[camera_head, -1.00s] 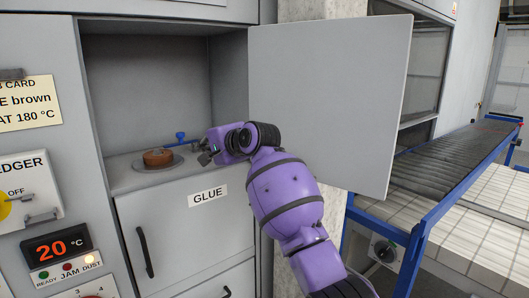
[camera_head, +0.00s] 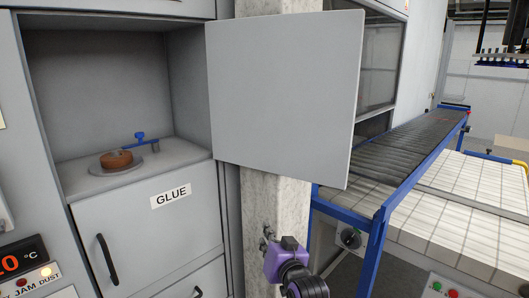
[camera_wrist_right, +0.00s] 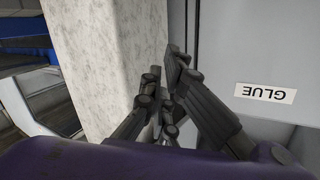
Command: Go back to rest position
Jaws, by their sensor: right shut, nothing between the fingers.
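My right gripper (camera_head: 267,238) is at the bottom middle of the head view, in front of the pale stone-like pillar (camera_head: 285,212) and to the right of the GLUE cabinet. It is shut and empty. In the right wrist view its dark fingers (camera_wrist_right: 164,76) come close together, with the pillar and the GLUE label (camera_wrist_right: 265,93) behind them. My left gripper is in neither view.
The glue compartment stands open, with a brown roll (camera_head: 116,159) on a round plate and a blue-handled lever (camera_head: 140,140) inside. Its open grey door (camera_head: 285,95) hangs above my gripper. A blue-framed roller conveyor (camera_head: 415,145) stands at right.

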